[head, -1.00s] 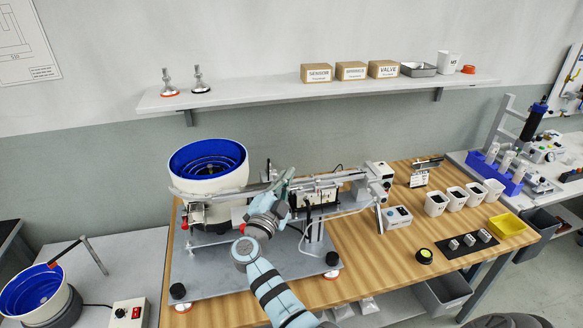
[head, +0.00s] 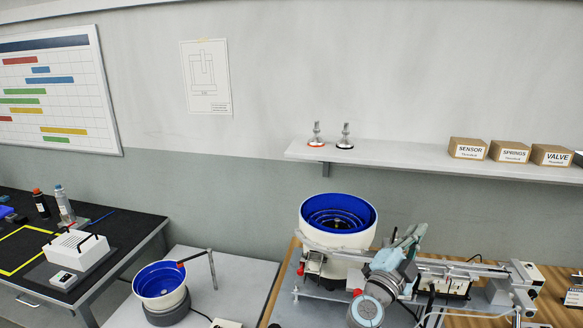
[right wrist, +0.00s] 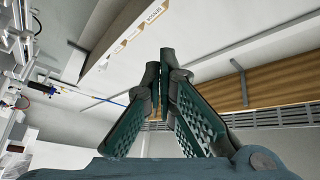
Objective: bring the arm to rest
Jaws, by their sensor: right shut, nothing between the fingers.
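My right gripper (head: 412,236) is in front of the feeder machine in the head view, raised over its linear track (head: 455,268). In the right wrist view its two green fingers (right wrist: 164,95) meet at the tips with nothing between them. The fingers point up toward the shelf and wall. My left gripper is not in the head view.
The blue-lined bowl feeder (head: 337,222) stands just left of my right gripper. A smaller blue bowl (head: 161,285) is on a grey table at lower left. A wall shelf (head: 400,159) carries boxes (head: 468,148) and two metal feet. A black-topped table (head: 110,232) is at far left.

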